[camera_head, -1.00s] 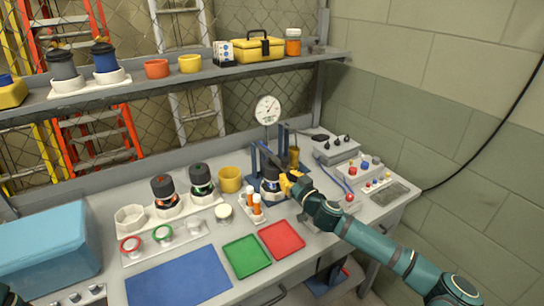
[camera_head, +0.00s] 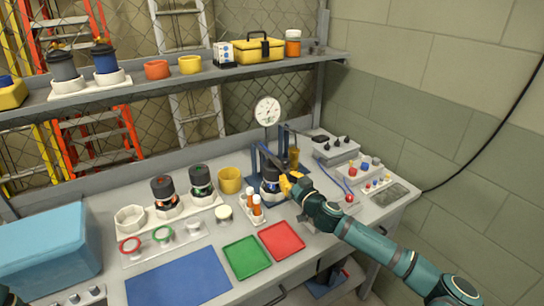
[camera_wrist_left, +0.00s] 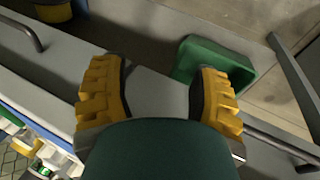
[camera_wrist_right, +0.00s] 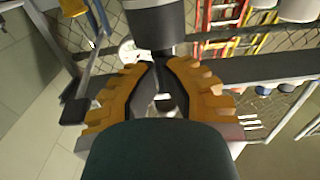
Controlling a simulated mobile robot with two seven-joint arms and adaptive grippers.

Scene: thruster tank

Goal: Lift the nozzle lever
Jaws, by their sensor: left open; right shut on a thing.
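A press fixture with a dial gauge (camera_head: 267,111) stands at the back right of the bench. A dark canister (camera_head: 270,171) with a pale ring sits upright in it; a dark cylinder (camera_wrist_right: 155,25) shows in the right wrist view. My right gripper (camera_head: 288,185) is at the canister's front right side. Its fingers (camera_wrist_right: 161,66) are closed around a small pale part, apparently the nozzle lever, mostly hidden by them. A grey bar with a black pad (camera_wrist_right: 75,110) lies to the left there. My left gripper (camera_wrist_left: 158,85) is open and empty, away from the fixture.
A control box (camera_head: 336,149) and a button panel (camera_head: 367,170) stand right of the fixture. A yellow cup (camera_head: 229,180) and orange-capped vials (camera_head: 256,205) are close on the left. Red (camera_head: 282,240) and green (camera_head: 246,257) trays lie in front. A green bin (camera_wrist_left: 215,60) shows below the left gripper.

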